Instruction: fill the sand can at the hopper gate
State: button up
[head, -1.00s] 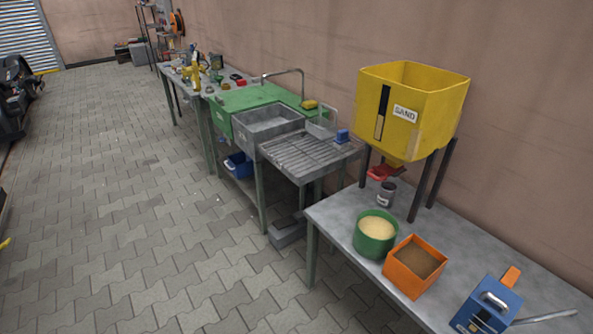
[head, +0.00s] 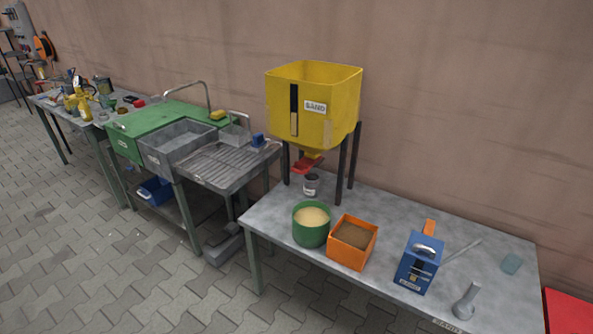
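The yellow sand hopper (head: 328,118) stands on dark legs at the back left of the grey metal table (head: 440,232). Its label reads SAND. A red gate part (head: 307,164) sits under its outlet. A small dark grey can (head: 311,185) with a pale label stands upright on the table below the gate; its contents are too small to tell. A blue box (head: 418,262) with a handle and a small label stands at the table's front, right of the middle. My gripper is not in view.
A green tub (head: 311,226) of pale grains and an orange box (head: 352,243) of brown material stand in front of the hopper. A grey funnel-like piece (head: 466,302) is at the table's front right. A sink (head: 176,141) stands left. Paved floor is clear at lower left.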

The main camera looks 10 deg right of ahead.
aim_at(304, 164)
jog(key=i+j, duration=0.45)
jog(key=i+j+u, duration=0.1)
jog(key=i+j, duration=0.3)
jog(key=i, duration=0.2)
jog(key=i+j+u, duration=0.1)
jog(key=i+j, duration=0.3)
jog(key=i, duration=0.15)
jog(key=i+j, duration=0.35)
jog(key=i, duration=0.2)
